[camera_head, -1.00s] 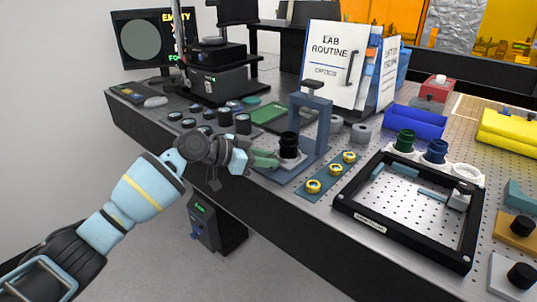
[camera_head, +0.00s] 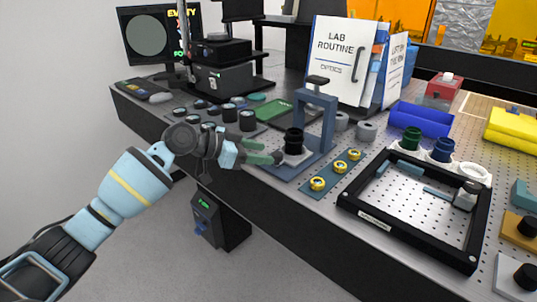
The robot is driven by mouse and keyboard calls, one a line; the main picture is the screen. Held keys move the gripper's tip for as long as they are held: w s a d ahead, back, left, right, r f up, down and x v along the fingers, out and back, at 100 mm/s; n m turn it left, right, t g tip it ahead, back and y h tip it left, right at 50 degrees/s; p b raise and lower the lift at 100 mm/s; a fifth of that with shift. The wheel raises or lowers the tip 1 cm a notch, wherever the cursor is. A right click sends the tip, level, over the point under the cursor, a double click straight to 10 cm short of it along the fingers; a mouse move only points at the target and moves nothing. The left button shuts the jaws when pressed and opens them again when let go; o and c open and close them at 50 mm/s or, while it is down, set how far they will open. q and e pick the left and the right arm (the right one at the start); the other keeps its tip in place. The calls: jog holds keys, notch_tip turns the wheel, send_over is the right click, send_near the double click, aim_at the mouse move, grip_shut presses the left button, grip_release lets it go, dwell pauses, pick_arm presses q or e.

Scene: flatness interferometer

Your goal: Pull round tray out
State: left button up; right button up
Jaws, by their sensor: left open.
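My left gripper (camera_head: 268,152) reaches in from the left, with its greenish fingertips at the table's front edge. It is open and looks empty. Its tips are just left of a blue-grey press stand (camera_head: 328,125) holding a black cylinder (camera_head: 293,141); I cannot tell whether they touch its base. The black instrument (camera_head: 222,78) stands at the back left, with a dark round part (camera_head: 216,37) on top. I cannot tell whether this part is the round tray; no pulled-out tray is clear. My right gripper is out of view.
Several dark round pieces (camera_head: 230,113) stand between the gripper and the instrument. A monitor (camera_head: 148,38) is behind them. Gold rings on a teal strip (camera_head: 330,178) and a black frame (camera_head: 410,240) lie to the right. Clear floor shows in front.

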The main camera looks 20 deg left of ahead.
pick_arm(q)
jog(key=shift+v, duration=2.2)
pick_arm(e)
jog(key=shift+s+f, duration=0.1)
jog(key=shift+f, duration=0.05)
